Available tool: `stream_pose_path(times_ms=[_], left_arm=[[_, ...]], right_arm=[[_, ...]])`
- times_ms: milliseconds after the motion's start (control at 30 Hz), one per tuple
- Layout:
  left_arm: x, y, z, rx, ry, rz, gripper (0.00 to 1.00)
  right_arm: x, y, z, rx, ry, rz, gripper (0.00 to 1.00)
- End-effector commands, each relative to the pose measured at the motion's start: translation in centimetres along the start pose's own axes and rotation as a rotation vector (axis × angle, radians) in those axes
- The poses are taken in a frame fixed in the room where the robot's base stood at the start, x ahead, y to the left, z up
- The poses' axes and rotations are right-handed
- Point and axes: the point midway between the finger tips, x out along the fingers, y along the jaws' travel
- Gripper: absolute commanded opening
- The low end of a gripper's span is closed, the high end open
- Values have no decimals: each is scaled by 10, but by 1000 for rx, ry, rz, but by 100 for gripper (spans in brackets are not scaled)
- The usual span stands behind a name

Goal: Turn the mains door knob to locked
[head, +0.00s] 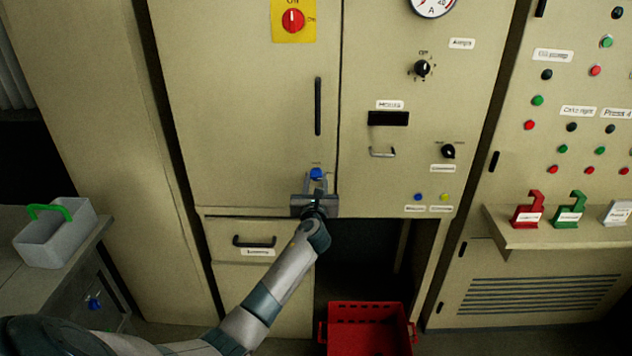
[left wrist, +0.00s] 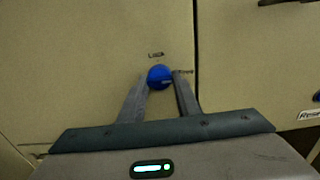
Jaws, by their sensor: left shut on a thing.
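The blue door knob (head: 316,173) sits low on the beige mains door (head: 240,110), near its right edge. In the left wrist view the knob (left wrist: 160,76) is round, with a small label above it and another mark to its right, both too small to read surely. My left gripper (head: 316,187) is shut on the knob from below, with one finger on each side; its fingertips also show in the left wrist view (left wrist: 161,82). The knob's pointer direction is not clear. My right gripper is not in view.
A red rotary switch (head: 293,21) on a yellow plate is higher on the same door, above a black vertical handle (head: 318,106). A drawer (head: 255,243) is below. A red crate (head: 368,330) stands on the floor. A grey caddy (head: 55,240) sits at left.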

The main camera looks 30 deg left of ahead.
Motion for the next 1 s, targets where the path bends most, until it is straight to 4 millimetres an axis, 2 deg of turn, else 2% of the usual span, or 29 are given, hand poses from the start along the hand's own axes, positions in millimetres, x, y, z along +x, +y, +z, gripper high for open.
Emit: stream_pose_path(times_ms=[367,833,1000], left_arm=[[0,0,0,-146,-1,0,0],[0,-1,-1,-555,-1,0,0],[0,-2,-1,-718,0,0,0]], right_arm=[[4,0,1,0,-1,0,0],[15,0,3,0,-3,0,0],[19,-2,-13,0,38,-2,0]])
